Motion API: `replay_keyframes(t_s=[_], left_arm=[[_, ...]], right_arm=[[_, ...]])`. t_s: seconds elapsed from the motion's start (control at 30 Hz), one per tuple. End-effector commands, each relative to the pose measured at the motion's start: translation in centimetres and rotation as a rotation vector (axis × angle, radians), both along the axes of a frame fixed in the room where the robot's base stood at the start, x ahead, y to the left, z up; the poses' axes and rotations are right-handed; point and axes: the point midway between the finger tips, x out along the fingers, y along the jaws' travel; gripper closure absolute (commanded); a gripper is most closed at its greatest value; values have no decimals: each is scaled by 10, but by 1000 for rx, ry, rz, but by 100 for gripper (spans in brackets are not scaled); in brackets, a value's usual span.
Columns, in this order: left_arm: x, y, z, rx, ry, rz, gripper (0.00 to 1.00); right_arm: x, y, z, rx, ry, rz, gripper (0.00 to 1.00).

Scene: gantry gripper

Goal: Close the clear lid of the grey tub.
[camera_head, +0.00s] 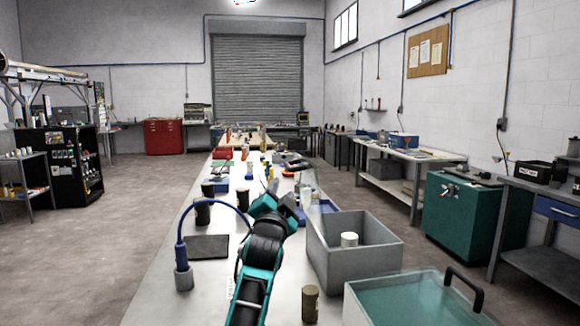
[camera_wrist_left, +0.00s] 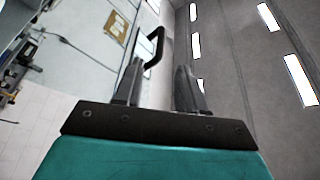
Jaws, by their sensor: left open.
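The grey tub (camera_head: 330,265) stands open on the bench, right of my left arm, with a white cylinder (camera_head: 349,240) inside. A faint clear panel (camera_head: 313,195), apparently its raised lid, shows at the tub's far left side; its edges are hard to make out. My left gripper (camera_head: 288,205) is beside this panel, above the bench, open. In the left wrist view a black handle (camera_wrist_left: 152,46) shows between and beyond the open fingers (camera_wrist_left: 160,82). I cannot tell whether they touch it. My right gripper is not in view.
A brown jar (camera_head: 310,303), a dark plate (camera_head: 206,246) and a grey holder with a blue cable (camera_head: 183,277) are near my arm. Clutter fills the bench's far part.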

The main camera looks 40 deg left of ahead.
Motion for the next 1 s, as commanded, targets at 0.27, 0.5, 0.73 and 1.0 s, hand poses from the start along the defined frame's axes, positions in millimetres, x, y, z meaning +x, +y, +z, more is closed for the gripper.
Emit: replay_keyframes(t_s=[0.27, 0.5, 0.73, 1.0], left_arm=[[22, 15, 9, -1, -1, 0, 60], [53, 36, 19, 0, -1, 1, 60], [80, 54, 28, -1, -1, 0, 60], [99, 67, 33, -1, -1, 0, 60]], right_arm=[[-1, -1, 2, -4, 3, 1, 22], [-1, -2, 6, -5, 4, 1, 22], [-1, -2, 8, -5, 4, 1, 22], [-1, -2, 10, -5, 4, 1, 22]])
